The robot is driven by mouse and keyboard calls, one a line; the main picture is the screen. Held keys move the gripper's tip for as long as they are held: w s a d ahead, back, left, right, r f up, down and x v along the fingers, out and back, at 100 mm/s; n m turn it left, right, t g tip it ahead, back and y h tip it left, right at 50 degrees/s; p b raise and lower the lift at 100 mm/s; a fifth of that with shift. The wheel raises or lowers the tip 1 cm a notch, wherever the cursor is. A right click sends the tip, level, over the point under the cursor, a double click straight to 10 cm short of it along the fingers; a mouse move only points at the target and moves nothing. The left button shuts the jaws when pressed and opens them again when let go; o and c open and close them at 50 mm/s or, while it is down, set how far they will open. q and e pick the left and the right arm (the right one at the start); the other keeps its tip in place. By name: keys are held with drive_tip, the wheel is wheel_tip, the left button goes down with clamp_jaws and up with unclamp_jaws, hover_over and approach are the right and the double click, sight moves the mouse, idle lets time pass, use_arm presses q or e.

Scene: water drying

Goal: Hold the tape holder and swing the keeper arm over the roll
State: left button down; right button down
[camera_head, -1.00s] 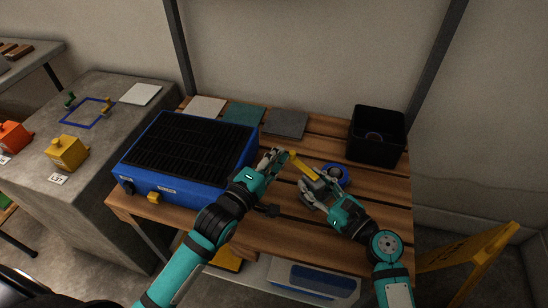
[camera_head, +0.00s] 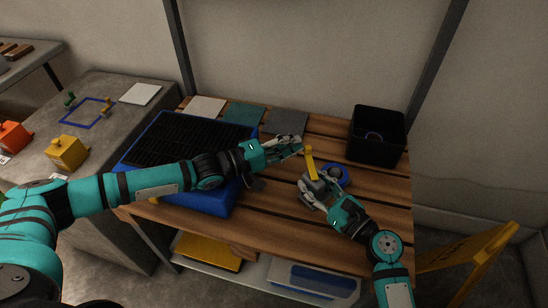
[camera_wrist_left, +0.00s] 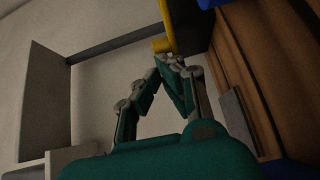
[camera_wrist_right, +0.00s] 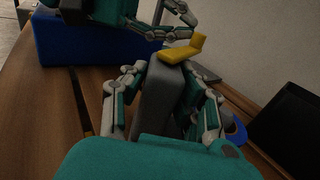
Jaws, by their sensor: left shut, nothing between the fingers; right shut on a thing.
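The grey tape holder (camera_head: 313,187) stands on the slatted table, with my right gripper (camera_head: 316,193) shut on it. In the right wrist view its grey body (camera_wrist_right: 158,98) is between the fingers. The yellow keeper arm (camera_head: 310,160) rises steeply from the holder, its free end up; it also shows in the right wrist view (camera_wrist_right: 182,52). The blue roll (camera_head: 344,182) is just right of the holder, partly hidden; the keeper arm is not over it. My left gripper (camera_head: 298,147) is shut and empty, just left of the keeper arm's upper end. Whether they touch is unclear.
A blue box with a black grille (camera_head: 190,140) stands left, under my left arm. A black bin (camera_head: 377,138) stands at the back right. Flat pads, including a grey one (camera_head: 287,123), lie along the back edge. The table's right front is clear.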

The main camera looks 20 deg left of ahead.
use_arm(q)
drive_tip(key=w+d, duration=0.3)
drive_tip(key=d, duration=0.4)
drive_tip(key=shift+d, duration=0.3)
drive_tip(key=shift+w+f, duration=0.1)
drive_tip(key=w+a, duration=0.3)
drive_tip(key=a, duration=1)
